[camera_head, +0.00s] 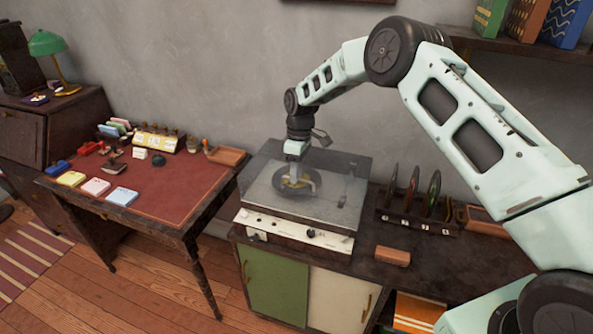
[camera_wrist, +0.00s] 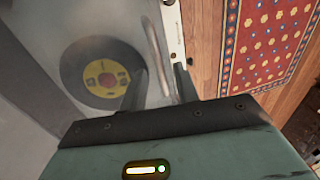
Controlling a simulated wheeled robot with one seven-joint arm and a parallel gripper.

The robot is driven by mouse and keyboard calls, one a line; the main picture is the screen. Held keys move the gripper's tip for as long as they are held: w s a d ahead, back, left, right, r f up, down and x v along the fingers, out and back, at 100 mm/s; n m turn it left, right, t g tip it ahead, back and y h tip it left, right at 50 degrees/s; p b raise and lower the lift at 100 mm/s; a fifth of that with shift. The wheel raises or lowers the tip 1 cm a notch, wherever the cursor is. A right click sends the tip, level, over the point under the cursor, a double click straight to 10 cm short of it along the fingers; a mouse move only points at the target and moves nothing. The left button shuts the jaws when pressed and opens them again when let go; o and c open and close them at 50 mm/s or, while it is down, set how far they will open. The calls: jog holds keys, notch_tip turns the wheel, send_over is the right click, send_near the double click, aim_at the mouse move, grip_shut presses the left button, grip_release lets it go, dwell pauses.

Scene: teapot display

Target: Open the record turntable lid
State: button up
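The record turntable (camera_head: 285,228) stands on the cabinet top in the middle of the head view. Its clear grey lid (camera_head: 345,190) looks closed over a dark record with a yellow label (camera_head: 296,183). The wrist view shows the record (camera_wrist: 75,82) through the hazy lid, its label yellow and red. My gripper (camera_wrist: 158,88) has its two dark fingers apart, on either side of a pale strip along the lid's edge (camera_wrist: 156,50). I cannot tell whether they touch it. In the head view, my gripper's wrist is above the lid and its fingertips are unclear.
Right of the turntable stand a rack of records (camera_head: 420,208) and a small brown block (camera_head: 392,257). A red-topped desk (camera_head: 160,190) with small items is to the left. A shelf with books (camera_head: 530,22) is at upper right. A patterned rug (camera_wrist: 268,45) lies on the floor.

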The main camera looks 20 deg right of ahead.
grip_shut()
jog(key=shift+r, duration=0.1)
